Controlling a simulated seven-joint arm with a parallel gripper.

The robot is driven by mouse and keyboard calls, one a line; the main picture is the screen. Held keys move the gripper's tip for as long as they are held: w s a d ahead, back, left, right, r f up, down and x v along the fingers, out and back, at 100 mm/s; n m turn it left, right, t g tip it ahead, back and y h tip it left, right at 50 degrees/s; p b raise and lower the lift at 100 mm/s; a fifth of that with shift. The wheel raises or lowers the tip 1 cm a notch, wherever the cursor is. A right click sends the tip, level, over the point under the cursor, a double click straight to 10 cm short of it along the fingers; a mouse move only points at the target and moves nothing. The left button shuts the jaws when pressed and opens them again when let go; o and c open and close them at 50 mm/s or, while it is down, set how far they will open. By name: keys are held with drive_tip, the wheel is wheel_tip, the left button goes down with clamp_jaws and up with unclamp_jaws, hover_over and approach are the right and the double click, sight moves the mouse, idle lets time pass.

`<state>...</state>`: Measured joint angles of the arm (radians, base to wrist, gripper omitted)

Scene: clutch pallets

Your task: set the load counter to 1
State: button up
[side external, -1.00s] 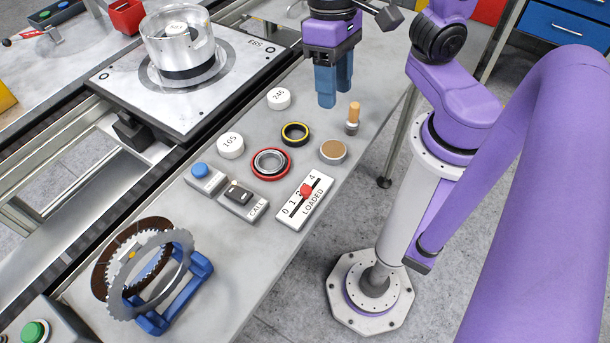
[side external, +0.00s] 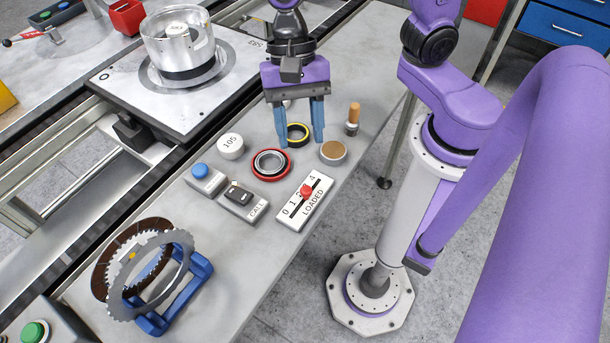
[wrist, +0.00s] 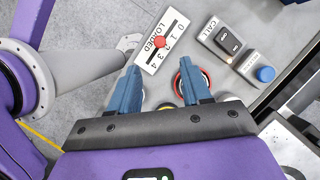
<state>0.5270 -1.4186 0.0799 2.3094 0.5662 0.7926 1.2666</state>
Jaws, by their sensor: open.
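The load counter (side external: 293,220) is a white plate marked LOADED with a row of numbers from 0 to 4 and a dark slot. It lies on the bench, and also shows at the top of the wrist view (wrist: 151,61). Its red knob (side external: 306,190) sits around the middle of the slot, near 2; the side view does not settle the exact mark. My gripper (side external: 301,141) is open and empty, fingers pointing down, above the bench by the black-and-yellow ring. It is apart from the counter, which lies ahead of the fingertips (wrist: 160,68) in the wrist view.
A red ring (side external: 271,164), a brown-topped disc (side external: 333,152), a wooden-handled stamp (side external: 353,118) and a white 105 disc (side external: 230,146) stand near the gripper. A CALL switch (side external: 243,201) and blue button (side external: 201,171) sit left of the counter.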

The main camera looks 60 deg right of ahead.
sight(306, 189)
drive_tip(key=x, duration=0.9)
drive_tip(key=shift+s+a+f, duration=0.1)
drive_tip(key=shift+s+f, duration=0.05)
drive_tip(key=shift+f, duration=0.2)
clamp_jaws()
